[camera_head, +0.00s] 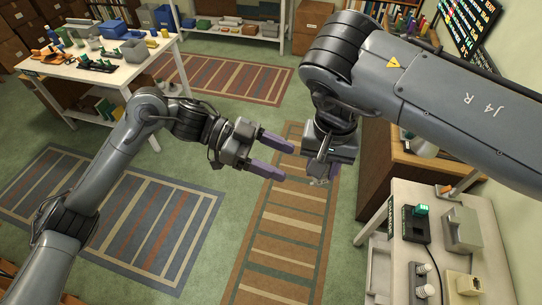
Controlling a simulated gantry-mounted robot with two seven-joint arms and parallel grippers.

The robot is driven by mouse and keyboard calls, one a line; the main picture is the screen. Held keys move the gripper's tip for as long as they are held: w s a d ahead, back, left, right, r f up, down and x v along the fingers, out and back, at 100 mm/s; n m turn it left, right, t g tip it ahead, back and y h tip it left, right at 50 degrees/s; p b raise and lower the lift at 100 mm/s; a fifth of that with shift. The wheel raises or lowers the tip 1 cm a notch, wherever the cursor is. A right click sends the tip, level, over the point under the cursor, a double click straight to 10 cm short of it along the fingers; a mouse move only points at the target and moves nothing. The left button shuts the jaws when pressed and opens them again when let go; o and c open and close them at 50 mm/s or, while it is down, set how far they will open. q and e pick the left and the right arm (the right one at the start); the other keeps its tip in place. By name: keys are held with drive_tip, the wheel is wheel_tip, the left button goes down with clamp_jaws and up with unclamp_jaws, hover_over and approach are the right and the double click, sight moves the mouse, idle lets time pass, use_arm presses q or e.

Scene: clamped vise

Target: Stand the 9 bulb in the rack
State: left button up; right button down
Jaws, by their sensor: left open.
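I cannot pick out a bulb marked 9; no such number is legible at this size. Small white rounded items (424,280) that may be bulbs stand on the white table at the lower right. A black holder (92,63) with green pieces, possibly a rack, lies on the white table at the upper left. My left gripper (285,163) is open and empty, its two purple fingers apart over the floor, far from both tables. My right gripper (322,176) hangs just right of it; its fingers are mostly hidden, so its opening is unclear.
The right white table (445,262) also carries a black device (415,225) with a green top, a grey block-like fixture (463,230) and a cream box (465,284). Striped rugs (285,235) cover the open floor between the tables. Shelves line the back.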

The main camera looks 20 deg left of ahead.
sight(325, 177)
use_arm(q)
drive_tip(key=x, duration=1)
drive_tip(key=shift+d+f, duration=0.15)
drive_tip(key=shift+d, duration=0.2)
